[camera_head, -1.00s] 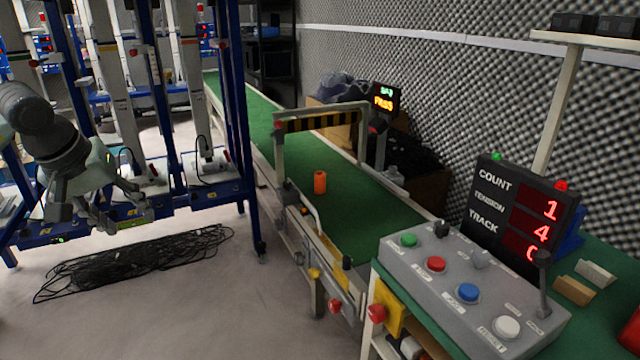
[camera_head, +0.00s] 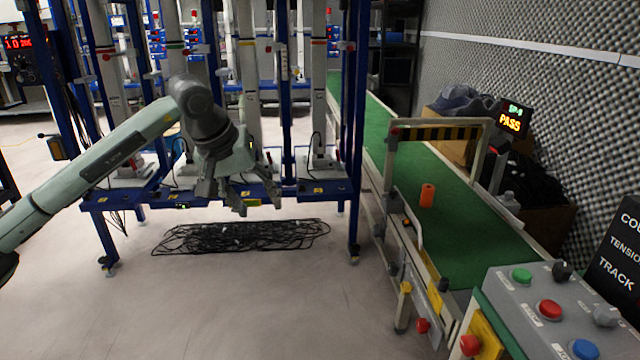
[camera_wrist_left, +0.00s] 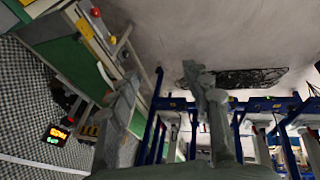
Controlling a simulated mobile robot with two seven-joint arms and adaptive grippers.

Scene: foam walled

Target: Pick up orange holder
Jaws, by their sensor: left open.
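The orange holder (camera_head: 427,195) is a small upright cylinder on the green conveyor belt (camera_head: 470,245), right of centre in the head view. It stands near the belt's left edge, just in front of the striped gate. My left gripper (camera_head: 258,208) is open and empty, in the air well to the left of the holder and apart from it. In the left wrist view its two fingers (camera_wrist_left: 165,110) are spread with nothing between them. I cannot make out the holder in that view. My right gripper is not in view.
A black-and-yellow striped gate (camera_head: 440,133) spans the belt. A control box (camera_head: 550,310) with coloured buttons stands at the front right. A blue rack (camera_head: 330,190) stands behind my left arm, with a black cable pile (camera_head: 240,237) on the floor. The near floor is clear.

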